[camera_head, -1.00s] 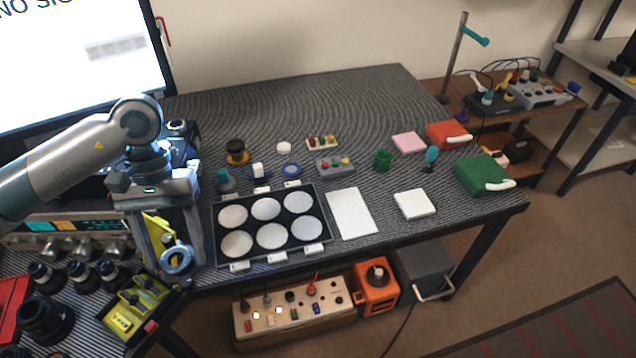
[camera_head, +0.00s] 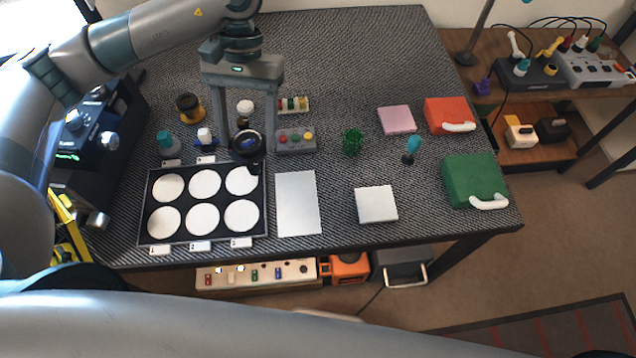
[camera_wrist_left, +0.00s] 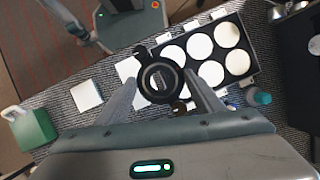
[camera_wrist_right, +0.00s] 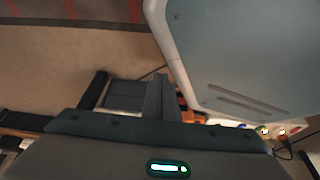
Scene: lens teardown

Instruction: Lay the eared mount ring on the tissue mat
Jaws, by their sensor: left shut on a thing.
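The eared mount ring (camera_head: 247,144) is a dark ring; in the left wrist view (camera_wrist_left: 160,84) small ears stick out from its rim. My left gripper (camera_head: 246,138) is shut on it and holds it above the table, near the back right corner of the black tray. The tissue mat (camera_head: 297,204) looks to be the flat white sheet just right of that tray, bare in the head view. In the left wrist view the ring partly hides it. My right gripper (camera_wrist_right: 162,98) shows only in its own wrist view, with its fingers together and nothing seen between them.
The black tray (camera_head: 144,208) holds several white discs. A grey button box (camera_head: 295,142) stands behind the sheet. A thick white square pad (camera_head: 376,204) lies to its right. Farther right are a green mesh cup (camera_head: 352,142) and a green box (camera_head: 473,181).

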